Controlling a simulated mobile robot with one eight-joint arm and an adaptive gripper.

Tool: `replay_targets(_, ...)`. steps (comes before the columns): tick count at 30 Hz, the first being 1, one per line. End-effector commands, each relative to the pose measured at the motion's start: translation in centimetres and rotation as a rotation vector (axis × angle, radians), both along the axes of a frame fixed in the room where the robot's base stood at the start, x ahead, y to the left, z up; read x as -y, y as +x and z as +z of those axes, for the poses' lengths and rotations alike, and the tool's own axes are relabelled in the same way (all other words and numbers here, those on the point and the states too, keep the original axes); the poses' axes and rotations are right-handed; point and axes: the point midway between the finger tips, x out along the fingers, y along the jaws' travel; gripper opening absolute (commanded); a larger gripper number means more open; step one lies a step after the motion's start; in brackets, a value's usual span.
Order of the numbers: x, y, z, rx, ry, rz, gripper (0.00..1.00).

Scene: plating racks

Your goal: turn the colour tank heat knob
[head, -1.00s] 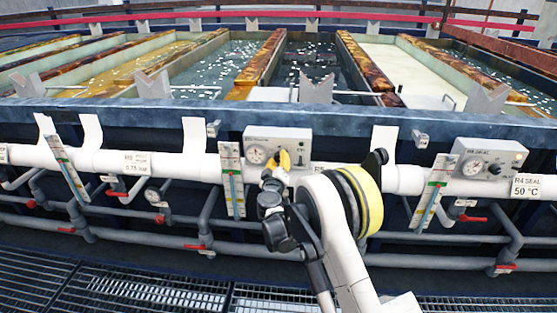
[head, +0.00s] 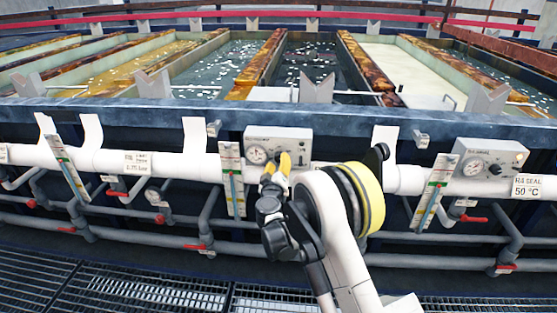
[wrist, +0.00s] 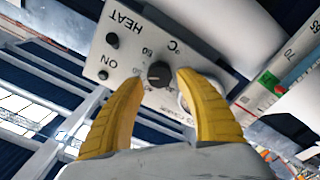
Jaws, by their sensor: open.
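A grey control box (head: 293,146) with a round dial on its left is fixed to the front of the tank line. In the wrist view the box (wrist: 120,62) appears upside down, marked HEAT, ON and °C. Its black heat knob (wrist: 159,73) is round with a pale pointer line. My gripper (wrist: 155,85) is open, its two yellow fingers on either side of the knob, with gaps visible. I cannot tell whether the tips reach knob depth. In the head view my gripper (head: 283,162) covers the knob.
A second control box (head: 490,158) sits at right, above a 50 °C sign (head: 527,187). Thermometer strips (head: 231,178) hang from the white pipe (head: 110,162). Grey pipes with red valve handles (head: 199,247) run below. The tank rim (head: 150,112) stands above the box.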

Motion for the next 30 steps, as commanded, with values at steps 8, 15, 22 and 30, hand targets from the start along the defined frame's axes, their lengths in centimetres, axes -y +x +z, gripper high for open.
replay_targets(8,-0.3,-6.4,0.1,0.0,0.0,0.001,0.42)
replay_targets(15,-0.4,-9.2,0.0,0.0,0.0,0.001,0.42)
replay_targets(22,-0.4,-9.5,0.0,0.0,0.0,0.0,0.42)
replay_targets(30,1.6,-9.3,1.8,-0.028,0.02,-0.034,0.42)
